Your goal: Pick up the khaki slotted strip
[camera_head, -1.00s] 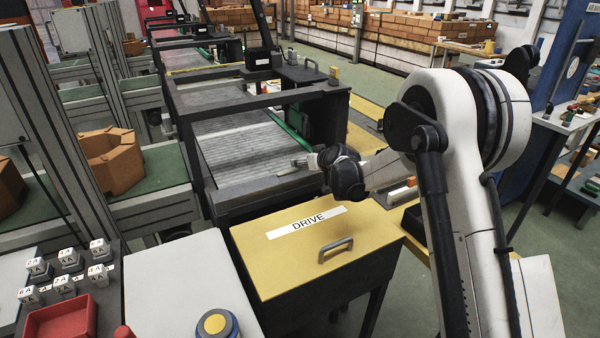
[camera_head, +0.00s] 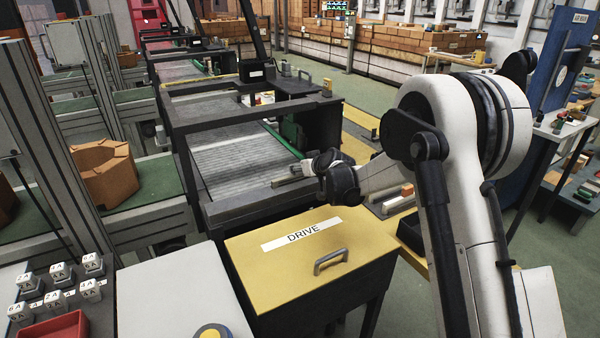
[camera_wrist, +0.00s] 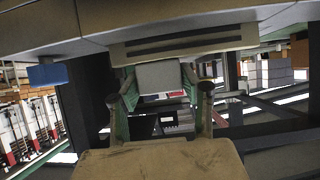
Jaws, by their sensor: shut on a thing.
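The khaki slotted strip (camera_wrist: 186,37) lies across the upper middle of the wrist view, with long dark slots along it. My gripper (camera_wrist: 160,82) is shut on it, one finger on each side below the strip. In the head view my gripper (camera_head: 308,168) is over the near end of the conveyor, just behind the yellow DRIVE box. The strip (camera_head: 288,181) shows there as a thin, pale bar at the fingertips, pointing left. Its grasped part is hidden by the fingers.
The yellow DRIVE box (camera_head: 310,250) with a handle stands in front of the gripper. The conveyor's dark frame (camera_head: 255,204) is close below the strip. A tray with small blocks (camera_head: 398,200) lies to the right. An orange-brown carton (camera_head: 108,175) stands at left.

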